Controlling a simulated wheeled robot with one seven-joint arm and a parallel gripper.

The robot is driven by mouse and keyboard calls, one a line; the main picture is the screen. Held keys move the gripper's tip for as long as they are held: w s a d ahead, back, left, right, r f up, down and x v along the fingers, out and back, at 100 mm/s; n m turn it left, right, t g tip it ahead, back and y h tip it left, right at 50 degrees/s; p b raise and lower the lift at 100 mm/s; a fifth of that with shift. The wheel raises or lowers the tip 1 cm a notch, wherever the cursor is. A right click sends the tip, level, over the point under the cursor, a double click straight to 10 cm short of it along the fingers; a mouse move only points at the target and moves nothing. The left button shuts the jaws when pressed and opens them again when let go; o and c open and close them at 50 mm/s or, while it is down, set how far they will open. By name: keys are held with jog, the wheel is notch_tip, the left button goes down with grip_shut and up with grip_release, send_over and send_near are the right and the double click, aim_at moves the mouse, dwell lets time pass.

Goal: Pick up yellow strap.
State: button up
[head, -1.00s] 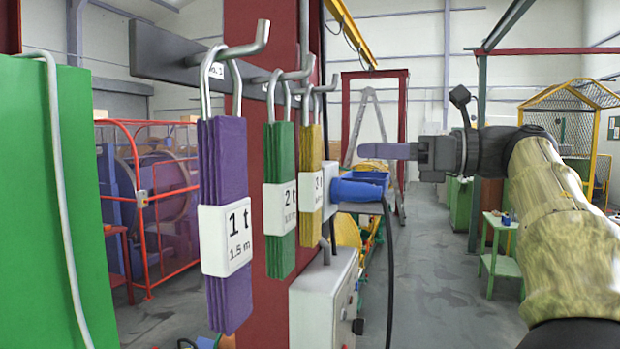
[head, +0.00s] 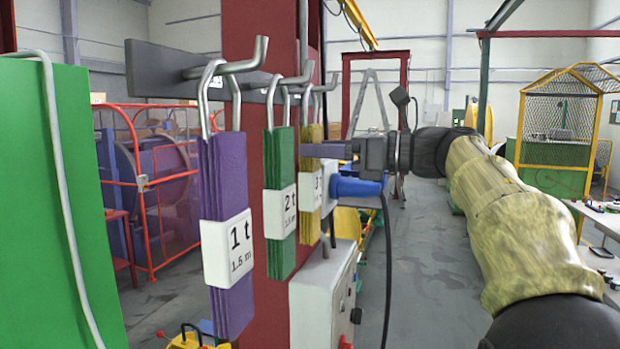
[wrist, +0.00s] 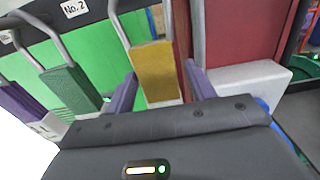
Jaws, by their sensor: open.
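The yellow strap (head: 310,190) hangs from a hook on the dark rail, behind the green strap and partly hidden by it in the head view. Its white label shows a 3. My gripper (head: 322,150) reaches in from the right at the height of the strap's upper part. In the wrist view, the yellow strap (wrist: 157,72) hangs between the two purple fingers of my gripper (wrist: 160,92), which stand open on either side of it. Whether a finger touches the strap cannot be told. The strap's lower end is hidden by the gripper body.
A green strap (head: 280,158) and a purple strap (head: 224,175) hang on hooks to the left. A blue plug (head: 355,187) and a grey box (head: 322,295) sit just below my gripper. A red post (head: 250,40) stands behind. Free floor lies to the right.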

jog(key=p+x, duration=0.2)
jog(key=x, duration=0.2)
jog(key=shift+s+a+r, duration=0.1)
jog(key=shift+a, duration=0.05)
grip_shut()
dwell(0.4)
